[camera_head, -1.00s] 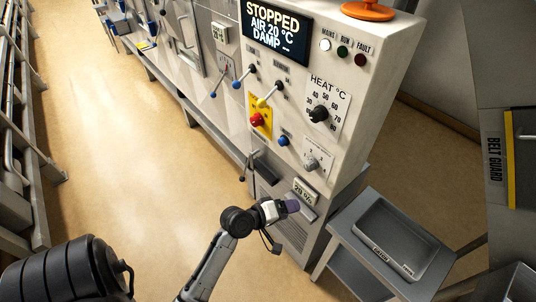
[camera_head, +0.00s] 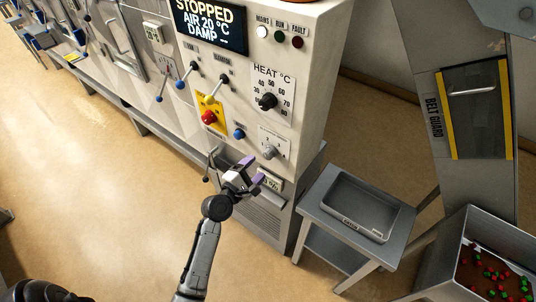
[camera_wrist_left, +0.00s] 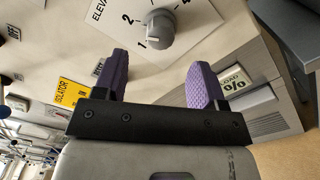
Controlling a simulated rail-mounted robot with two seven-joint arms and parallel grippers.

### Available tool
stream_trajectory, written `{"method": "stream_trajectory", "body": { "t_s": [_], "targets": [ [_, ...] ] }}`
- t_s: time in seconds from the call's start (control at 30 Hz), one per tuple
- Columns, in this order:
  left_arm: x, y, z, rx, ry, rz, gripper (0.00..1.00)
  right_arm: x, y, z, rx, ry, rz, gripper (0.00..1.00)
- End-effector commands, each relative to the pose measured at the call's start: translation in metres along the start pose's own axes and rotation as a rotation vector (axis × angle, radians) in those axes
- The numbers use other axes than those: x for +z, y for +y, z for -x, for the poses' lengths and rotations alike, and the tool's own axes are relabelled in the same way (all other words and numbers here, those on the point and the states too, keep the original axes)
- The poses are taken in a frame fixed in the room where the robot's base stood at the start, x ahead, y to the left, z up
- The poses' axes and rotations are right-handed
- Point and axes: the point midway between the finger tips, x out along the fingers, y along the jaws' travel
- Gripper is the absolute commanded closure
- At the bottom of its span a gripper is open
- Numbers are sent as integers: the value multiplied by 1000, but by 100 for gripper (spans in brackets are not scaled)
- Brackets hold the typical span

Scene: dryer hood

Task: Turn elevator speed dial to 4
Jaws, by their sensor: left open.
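The elevator speed dial (camera_head: 270,152) is a grey knob on a white plate, low on the control panel's front. My left gripper (camera_head: 252,172) is just below and left of the dial in the head view, open and empty, apart from the knob. In the left wrist view its two purple fingers (camera_wrist_left: 158,75) are spread, with the dial beyond and between them. My right gripper is not in view.
The black heat dial (camera_head: 267,101), a blue knob (camera_head: 239,134) and a red isolator knob (camera_head: 209,118) sit nearby on the panel. A percent display (camera_wrist_left: 234,82) is close to one finger. A grey tray (camera_head: 345,222) stands on a side table at right.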

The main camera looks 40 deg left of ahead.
Motion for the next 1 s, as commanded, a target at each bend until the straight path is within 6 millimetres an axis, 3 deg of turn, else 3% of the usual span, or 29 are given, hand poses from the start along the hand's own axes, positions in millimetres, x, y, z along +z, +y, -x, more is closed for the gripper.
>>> {"method": "stream_trajectory", "body": {
  "t_s": [0.2, 0.43, 0.93, 1.0],
  "targets": [
    [0, 0, -39, 1, 0, 0, 35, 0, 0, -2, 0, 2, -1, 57],
    [0, 0, -64, 0, 0, 0, 35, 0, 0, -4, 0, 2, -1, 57],
    [0, 0, -74, -1, 0, -1, 35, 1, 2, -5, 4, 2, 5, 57],
    [0, 0, -74, -1, 0, -1, 40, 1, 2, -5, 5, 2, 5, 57]
  ]
}}
